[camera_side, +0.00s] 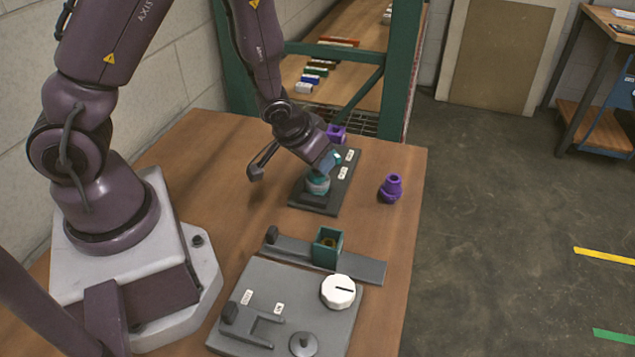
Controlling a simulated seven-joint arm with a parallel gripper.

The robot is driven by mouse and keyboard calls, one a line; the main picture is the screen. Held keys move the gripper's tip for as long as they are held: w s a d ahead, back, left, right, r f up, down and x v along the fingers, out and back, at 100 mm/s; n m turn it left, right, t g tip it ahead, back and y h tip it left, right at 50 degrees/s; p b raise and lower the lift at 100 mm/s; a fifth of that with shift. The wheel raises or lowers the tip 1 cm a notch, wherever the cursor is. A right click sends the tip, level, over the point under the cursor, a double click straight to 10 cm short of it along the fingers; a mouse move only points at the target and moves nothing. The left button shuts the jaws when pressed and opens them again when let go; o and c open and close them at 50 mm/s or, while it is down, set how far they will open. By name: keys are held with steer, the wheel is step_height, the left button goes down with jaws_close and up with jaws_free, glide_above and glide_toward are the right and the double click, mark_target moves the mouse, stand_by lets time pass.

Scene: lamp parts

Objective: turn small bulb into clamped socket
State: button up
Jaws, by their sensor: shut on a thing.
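The small bulb (317,186) looks pale grey-teal and is small and partly hidden. It is at the dark plate (325,204), in its left-middle part. My gripper (322,172) points down over the bulb and is shut on it. I cannot tell whether the bulb is touching the plate or just lifted from it. A teal square socket block (327,247) with a brass-coloured inside sits on a grey bar fixture (362,268), in front of the dark plate. Its opening faces up and looks empty of any bulb.
A purple stepped part (391,189) stands right of the dark plate, and a purple hollow block (336,132) behind it. A grey base plate (265,292) in front carries a white slotted knob (338,291) and a grey disc (303,344). Green rack posts (400,70) rise behind the table.

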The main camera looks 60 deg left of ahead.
steer(key=shift+f, duration=0.2)
stand_by(0.3)
steer(key=shift+s, duration=0.1)
steer(key=shift+a+m+h, duration=0.15)
steer(key=shift+m+h, duration=0.35)
steer(key=shift+m, duration=0.5)
steer(key=m+h, duration=0.1)
steer(key=m, duration=0.1)
steer(key=m+h, duration=0.1)
steer(key=m, duration=0.1)
steer(key=shift+m+h, duration=0.3)
steer(key=shift+m, duration=0.1)
steer(key=shift+m+h, duration=0.4)
steer(key=shift+m, duration=0.3)
steer(key=m+g+h, duration=0.1)
steer(key=m, duration=0.1)
steer(key=m+g+h, duration=0.1)
steer(key=m, duration=0.2)
steer(key=shift+f+m, duration=0.1)
steer(key=shift+m, duration=0.2)
